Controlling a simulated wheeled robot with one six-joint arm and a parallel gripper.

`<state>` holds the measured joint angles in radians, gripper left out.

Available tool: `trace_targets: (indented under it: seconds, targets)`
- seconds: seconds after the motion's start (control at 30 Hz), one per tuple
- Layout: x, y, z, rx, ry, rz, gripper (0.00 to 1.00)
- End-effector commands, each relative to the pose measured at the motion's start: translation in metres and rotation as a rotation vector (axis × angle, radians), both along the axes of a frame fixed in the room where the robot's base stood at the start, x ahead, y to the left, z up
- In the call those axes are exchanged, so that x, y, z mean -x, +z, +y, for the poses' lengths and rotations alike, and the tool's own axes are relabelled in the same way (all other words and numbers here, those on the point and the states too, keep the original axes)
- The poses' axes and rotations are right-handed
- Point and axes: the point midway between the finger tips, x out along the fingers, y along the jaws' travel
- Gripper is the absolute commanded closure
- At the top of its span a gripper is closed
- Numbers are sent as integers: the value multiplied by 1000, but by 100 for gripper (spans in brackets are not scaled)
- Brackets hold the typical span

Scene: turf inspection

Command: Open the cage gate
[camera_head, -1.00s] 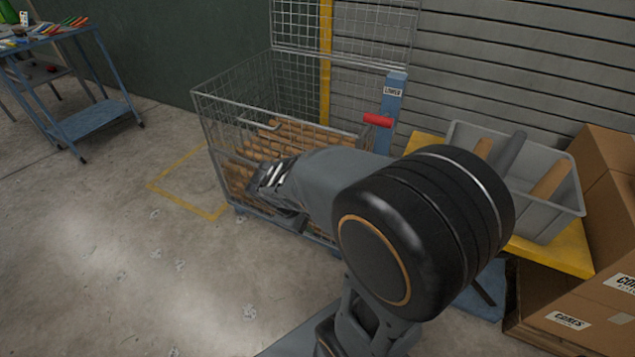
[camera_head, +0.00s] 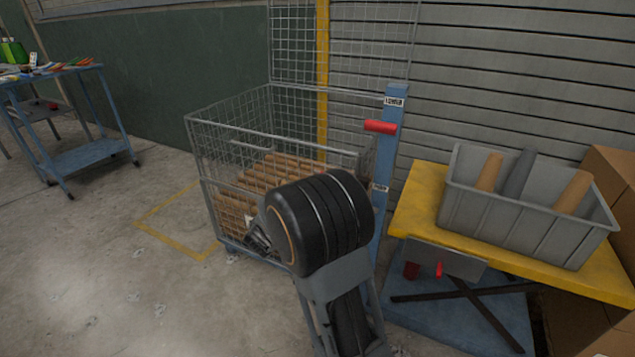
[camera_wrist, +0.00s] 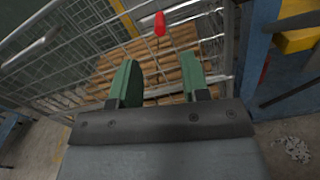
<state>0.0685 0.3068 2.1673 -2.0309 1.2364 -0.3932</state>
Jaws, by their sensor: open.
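The wire mesh cage (camera_head: 222,124) stands on the floor against the back wall, with several brown tubes (camera_head: 275,172) in it. Its near mesh side (camera_head: 222,205) is upright; I cannot tell which panel is the gate. A red handle (camera_head: 380,127) sticks out from a blue post (camera_head: 392,150) at the cage's right; the handle also shows at the top of the wrist view (camera_wrist: 160,23). My gripper (camera_wrist: 157,72) is open, its green fingers empty and pointing at the cage's mesh and tubes. In the head view my arm hides most of the gripper and part of the cage's near side.
A yellow-topped lift table (camera_head: 415,200) with a grey bin (camera_head: 520,220) of tubes stands right of the cage. Cardboard boxes (camera_head: 612,180) are at the far right. A blue cart (camera_head: 85,155) stands at the left. The floor in front at left is clear.

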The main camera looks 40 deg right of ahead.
Motion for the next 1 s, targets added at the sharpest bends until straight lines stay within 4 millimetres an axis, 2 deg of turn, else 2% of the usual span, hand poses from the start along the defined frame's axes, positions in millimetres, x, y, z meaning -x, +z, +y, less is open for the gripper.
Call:
trace_targets:
  seconds: [0.2, 0.5, 0.7, 1.0]
  targets:
    - [-20, -3, -40, -1, -4, -1, 58]
    - [-41, -2, -77, -1, -2, -1, 58]
    - [-47, -1, -88, -2, -2, -1, 58]
    - [-48, 0, -90, -2, -1, 0, 58]
